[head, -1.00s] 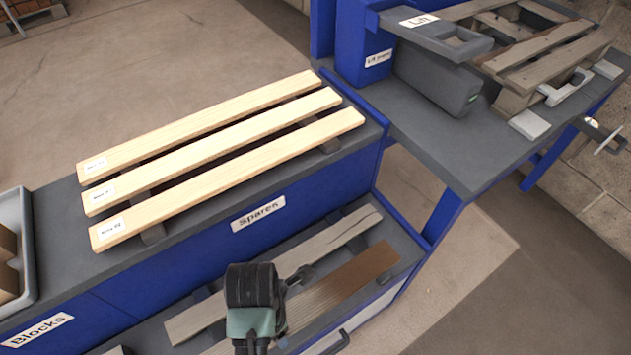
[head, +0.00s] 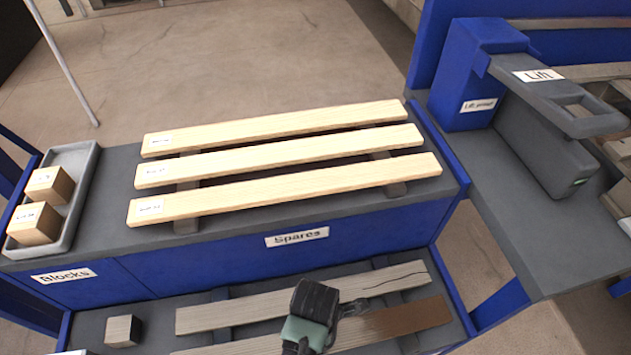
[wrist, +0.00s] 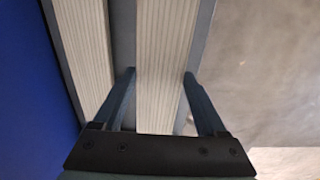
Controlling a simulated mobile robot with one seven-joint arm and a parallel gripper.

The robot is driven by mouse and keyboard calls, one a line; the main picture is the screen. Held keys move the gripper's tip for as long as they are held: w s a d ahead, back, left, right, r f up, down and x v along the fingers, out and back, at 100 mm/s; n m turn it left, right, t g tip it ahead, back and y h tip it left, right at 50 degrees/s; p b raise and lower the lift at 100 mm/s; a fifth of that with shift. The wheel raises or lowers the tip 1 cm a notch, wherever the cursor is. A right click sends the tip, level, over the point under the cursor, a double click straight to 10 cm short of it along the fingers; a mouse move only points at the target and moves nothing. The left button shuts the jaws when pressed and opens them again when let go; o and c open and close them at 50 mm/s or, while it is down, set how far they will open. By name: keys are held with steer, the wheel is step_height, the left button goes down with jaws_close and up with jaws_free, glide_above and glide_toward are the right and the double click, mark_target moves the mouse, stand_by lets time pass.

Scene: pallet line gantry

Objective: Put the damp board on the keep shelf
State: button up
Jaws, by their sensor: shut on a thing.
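The damp board (head: 415,318), pale grey with a dark brown right end, lies along the lower shelf beneath the spares counter. My gripper (head: 352,308) is over its middle and hides part of it. In the wrist view my gripper (wrist: 160,85) has one finger on each side of a pale ribbed board (wrist: 168,50), shut on it. Whether the board is lifted off its supports is hard to tell. No label reading keep shows, so I cannot tell which surface is the keep shelf.
A cracked grey board (head: 300,296) lies just behind on the lower shelf (head: 165,320), with a small block (head: 123,330) to the left. Three pale spare boards (head: 285,188) lie on the counter above. A blocks tray (head: 72,160) is left; a lift unit (head: 545,140) is right.

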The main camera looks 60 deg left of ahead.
step_height(320, 180, down, 2)
steer(key=shift+f, duration=0.1)
steer(key=o, duration=1.6)
steer(key=shift+f, duration=0.1)
step_height(320, 180, up, 12)
steer(key=p, duration=0.3)
steer(key=shift+r, duration=0.2)
